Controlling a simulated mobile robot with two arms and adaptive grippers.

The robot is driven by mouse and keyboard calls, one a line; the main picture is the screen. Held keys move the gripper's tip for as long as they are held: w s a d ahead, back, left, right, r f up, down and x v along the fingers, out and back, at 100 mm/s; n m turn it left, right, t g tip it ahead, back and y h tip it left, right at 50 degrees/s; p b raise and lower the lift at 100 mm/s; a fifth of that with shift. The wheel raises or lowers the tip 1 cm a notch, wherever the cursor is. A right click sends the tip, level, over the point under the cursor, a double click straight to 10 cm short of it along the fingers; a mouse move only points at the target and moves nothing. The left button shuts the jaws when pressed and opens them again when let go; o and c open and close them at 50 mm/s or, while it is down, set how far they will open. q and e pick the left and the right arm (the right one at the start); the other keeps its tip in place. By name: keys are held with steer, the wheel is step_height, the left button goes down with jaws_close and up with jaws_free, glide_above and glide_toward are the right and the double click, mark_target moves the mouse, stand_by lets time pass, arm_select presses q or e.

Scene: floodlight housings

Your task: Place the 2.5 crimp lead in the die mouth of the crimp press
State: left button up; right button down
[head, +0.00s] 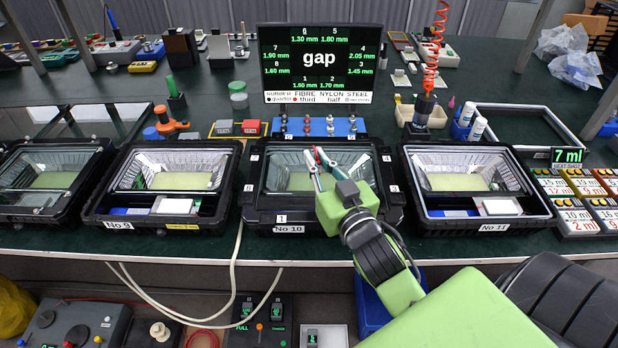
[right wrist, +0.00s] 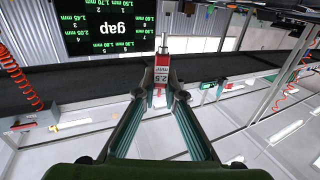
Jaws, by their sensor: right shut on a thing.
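My right gripper (head: 320,160) is above the open floodlight housing No 10 (head: 288,219). Its fingers are shut on the crimp lead (right wrist: 161,74), a red piece with a white label reading 2.5 and a thin metal tip. In the right wrist view the lead sits between the two fingertips (right wrist: 162,92), its tip pointing away from my palm. In the head view the lead shows only as a small red part between the fingers. I cannot make out the crimp press or its die mouth for certain. My left gripper is not in view.
A blue rack (head: 347,127) with several small pegs stands behind housing No 10. Housings No 9 (head: 117,224) and No 11 (head: 493,227) flank it. A gap screen (head: 321,62) stands behind. A grey control box (head: 98,322) is at the lower left.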

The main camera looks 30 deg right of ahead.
steer(key=f, duration=0.1)
steer(key=w+f, duration=0.1)
steer(key=f, duration=0.1)
steer(key=a+f, duration=0.1)
steer(key=shift+w+f, duration=0.35)
steer(key=shift+f, duration=0.3)
steer(key=shift+d+f, duration=0.1)
steer(key=c, duration=2.1)
jaws_free()
steer(key=shift+c, duration=0.2)
